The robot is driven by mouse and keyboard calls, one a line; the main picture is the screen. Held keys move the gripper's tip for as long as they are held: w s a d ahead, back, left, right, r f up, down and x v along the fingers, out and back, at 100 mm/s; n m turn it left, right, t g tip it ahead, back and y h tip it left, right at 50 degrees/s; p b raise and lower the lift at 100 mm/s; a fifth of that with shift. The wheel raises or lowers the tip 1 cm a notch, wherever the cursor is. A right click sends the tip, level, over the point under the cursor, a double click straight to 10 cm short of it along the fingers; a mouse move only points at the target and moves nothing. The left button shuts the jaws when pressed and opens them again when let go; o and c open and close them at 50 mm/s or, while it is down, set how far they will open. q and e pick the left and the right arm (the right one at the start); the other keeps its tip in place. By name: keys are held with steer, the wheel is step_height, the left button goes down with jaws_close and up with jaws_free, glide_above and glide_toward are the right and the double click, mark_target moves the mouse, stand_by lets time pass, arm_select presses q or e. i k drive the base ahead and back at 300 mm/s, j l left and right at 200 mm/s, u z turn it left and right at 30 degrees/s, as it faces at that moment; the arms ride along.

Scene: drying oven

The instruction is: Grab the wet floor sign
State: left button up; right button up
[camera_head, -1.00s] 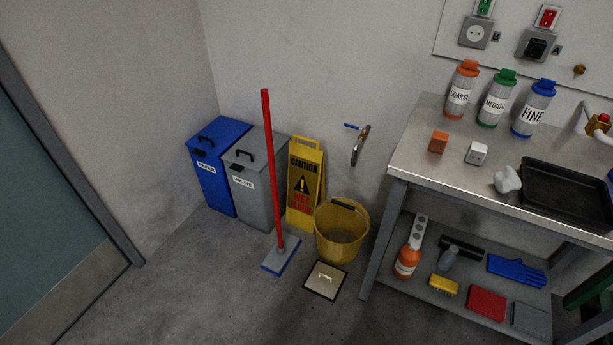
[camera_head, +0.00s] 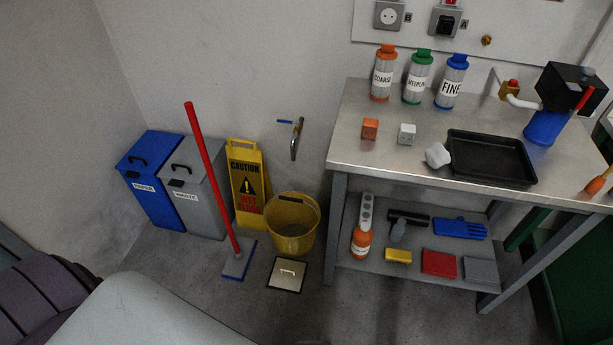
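The yellow wet floor sign (camera_head: 246,188) stands upright on the floor against the back wall, with a "CAUTION" heading and a black warning triangle. It is between the grey waste bin and the yellow bucket. The bucket hides part of its lower right edge. A grey and dark part of my own arm shows at the lower left, well in front of the sign. Neither gripper is in view.
A red-handled mop (camera_head: 213,179) stands in front of the grey bin (camera_head: 199,200), beside the blue bin (camera_head: 155,185). The yellow bucket (camera_head: 294,226) and a floor hatch (camera_head: 287,275) are close by. A metal workbench (camera_head: 348,150) with bottles and a black tray stands right.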

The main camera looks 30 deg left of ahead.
mark_target(249, 178)
steer(key=j+z, duration=0.4)
steer(key=j, duration=0.35)
steer(key=j+z, duration=0.35)
steer(key=j, duration=0.4)
steer(key=k+j+z, duration=0.15)
steer(key=j+z, duration=0.25)
steer(key=j, duration=0.3)
